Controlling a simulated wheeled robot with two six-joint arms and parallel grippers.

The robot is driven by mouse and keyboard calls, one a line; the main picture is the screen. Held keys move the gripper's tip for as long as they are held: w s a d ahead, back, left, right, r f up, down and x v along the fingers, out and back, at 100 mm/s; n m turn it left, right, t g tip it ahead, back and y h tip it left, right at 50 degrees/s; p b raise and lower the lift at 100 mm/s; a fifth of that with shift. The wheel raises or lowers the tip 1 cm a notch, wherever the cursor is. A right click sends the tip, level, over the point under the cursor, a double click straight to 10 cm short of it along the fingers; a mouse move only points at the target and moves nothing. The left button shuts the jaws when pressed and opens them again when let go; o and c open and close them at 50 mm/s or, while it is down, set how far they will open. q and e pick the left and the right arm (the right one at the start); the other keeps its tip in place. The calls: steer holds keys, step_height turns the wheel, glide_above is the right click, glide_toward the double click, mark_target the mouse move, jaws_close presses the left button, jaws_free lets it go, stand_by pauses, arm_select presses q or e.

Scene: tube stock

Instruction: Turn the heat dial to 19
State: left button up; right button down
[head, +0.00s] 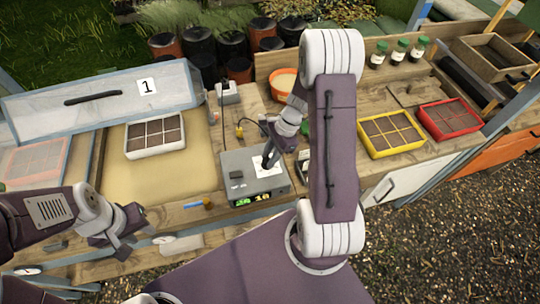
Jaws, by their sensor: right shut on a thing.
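The grey control box (236,168) sits on the wooden bench, with a white dial label (274,169) on its top. The heat dial itself is hidden under my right gripper (268,161), which points down onto the label and is shut on the dial. The lit display (252,199) on the box's front shows green digits at left and yellow digits at right; the yellow ones look like 18 but are too small to be sure. My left gripper (122,243) is at the lower left, well away from the box; its fingertips are not clear.
A clear propagator lid marked 1 (95,95) tilts over a sandy bed with a white seed tray (155,136). A yellow tray (390,133) and a red tray (449,118) stand at right. An orange-rimmed pot (285,82) and several bottles stand behind.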

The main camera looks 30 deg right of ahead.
steer(key=n+p, duration=0.1)
steer(key=n+g+p, duration=0.1)
steer(key=n, duration=0.1)
steer(key=shift+w+a+r, duration=0.1)
steer(key=shift+w+r, duration=0.05)
steer(key=n+g, duration=0.1)
steer(key=n, duration=0.1)
steer(key=n+g+p, duration=0.1)
steer(key=n, duration=0.1)
steer(key=shift+w+n+h, duration=0.2)
steer(key=shift+n+h, duration=0.1)
steer(key=shift+n, duration=0.1)
steer(key=n+g+h+p, duration=0.1)
steer(key=n, duration=0.3)
steer(key=shift+w+a, duration=0.1)
steer(key=shift+a, duration=0.1)
steer(key=shift+a+n+g+h, duration=0.1)
steer(key=shift+n+g+h, duration=0.3)
steer(key=shift+n, duration=0.8)
steer(key=shift+a+n+g+h, duration=0.1)
steer(key=shift+n+h, duration=0.5)
steer(key=shift+n, duration=0.6)
steer(key=shift+f, duration=0.2)
steer(key=c, duration=1.1)
jaws_free()
steer(key=shift+w+r, duration=0.1)
steer(key=shift+r, duration=0.05)
steer(key=v, duration=0.8)
steer(key=shift+r+b, duration=0.45)
